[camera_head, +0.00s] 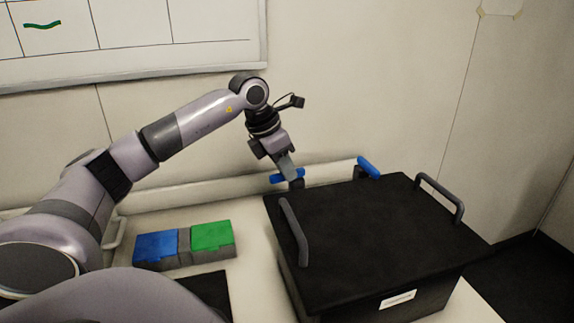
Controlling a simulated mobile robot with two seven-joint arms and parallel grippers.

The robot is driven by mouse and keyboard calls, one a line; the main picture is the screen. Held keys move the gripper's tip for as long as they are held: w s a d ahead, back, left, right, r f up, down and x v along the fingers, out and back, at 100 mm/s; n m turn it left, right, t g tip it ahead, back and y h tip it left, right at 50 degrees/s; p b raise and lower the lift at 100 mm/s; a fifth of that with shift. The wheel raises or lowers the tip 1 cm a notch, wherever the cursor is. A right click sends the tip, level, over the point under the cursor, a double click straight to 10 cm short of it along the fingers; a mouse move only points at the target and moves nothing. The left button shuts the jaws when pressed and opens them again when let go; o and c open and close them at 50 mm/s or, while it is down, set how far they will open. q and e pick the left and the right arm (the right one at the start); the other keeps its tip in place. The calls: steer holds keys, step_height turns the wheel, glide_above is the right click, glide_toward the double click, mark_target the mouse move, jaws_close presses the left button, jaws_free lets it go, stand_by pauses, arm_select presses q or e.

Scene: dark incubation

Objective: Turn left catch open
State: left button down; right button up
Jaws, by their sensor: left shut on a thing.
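The left catch (279,178) is a blue lever at the back left corner of a dark box. A second blue catch (369,167) stands at the box's back right and lies tilted in the picture. My left gripper (291,174) reaches down from above and is shut on the left catch; its fingers hide the catch's middle. The black box lid (375,235) is closed, with a grey handle on its left side (294,232) and another on its right (440,197). My right gripper is not in view.
A small case with a blue lid (156,246) and a green lid (212,236) sits on the white table (250,275), left of the box. A wall with a whiteboard (130,35) stands behind. The table's right front edge is near the box.

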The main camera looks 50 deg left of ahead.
arm_select(q)
steer(key=shift+w+a+r+m+h+p, duration=0.1)
steer(key=shift+a+m+h+p, duration=0.2)
steer(key=shift+m, duration=0.6)
steer(key=c, duration=1.1)
jaws_free()
steer(key=v, duration=0.7)
steer(key=shift+g, duration=0.3)
